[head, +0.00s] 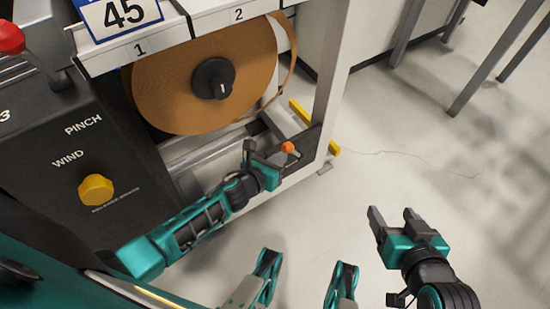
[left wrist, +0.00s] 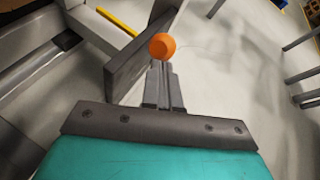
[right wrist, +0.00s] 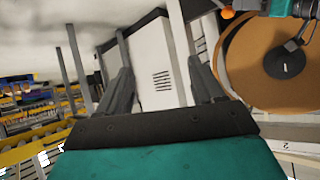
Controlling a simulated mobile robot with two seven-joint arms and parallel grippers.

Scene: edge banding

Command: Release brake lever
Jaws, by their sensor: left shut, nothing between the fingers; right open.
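An orange ball knob (head: 288,147), which appears to be the brake lever's end, sits by the dark plate at the foot of the machine's white post. My left gripper (head: 272,160) is shut and empty right beside it. In the left wrist view the knob (left wrist: 162,46) shows just past the closed fingertips (left wrist: 163,76); I cannot tell if they touch. The lever's shaft is mostly hidden. My right gripper (head: 392,212) is open and empty over bare floor on the right. Its spread fingers also show in the right wrist view (right wrist: 162,90).
A brown edge-band roll (head: 180,85) with a black hub hangs above my left gripper. A black panel (head: 85,160) with a yellow knob (head: 96,190) and a red-knobbed lever (head: 10,37) stand left. A white post (head: 335,70) rises right of the roll.

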